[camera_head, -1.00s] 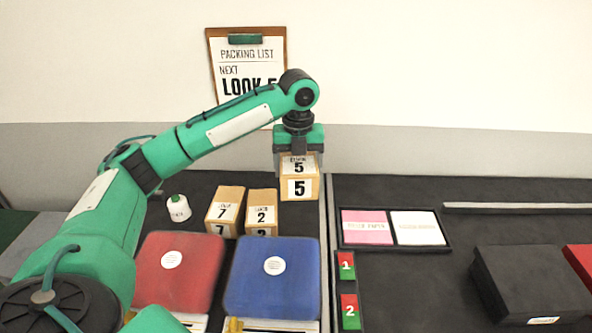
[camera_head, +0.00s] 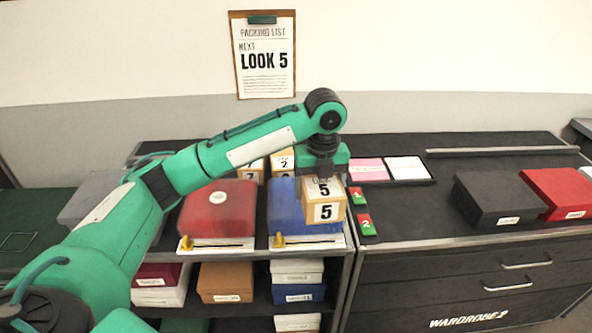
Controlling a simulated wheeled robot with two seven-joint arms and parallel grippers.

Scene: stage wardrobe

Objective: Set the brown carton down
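The carton is in front of the right part of the blue box (camera_head: 290,212) and close to the red number tags. I cannot tell how high it is above the surface. My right gripper is not in view.
A red box (camera_head: 217,208) sits left of the blue one. Cartons 7 and 2 (camera_head: 282,162) stand behind. Number tags 1 and 2 (camera_head: 366,224), a tray with pink and white cards (camera_head: 405,168), a black box (camera_head: 500,198) and another red box are right. Shelves below hold several boxes.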

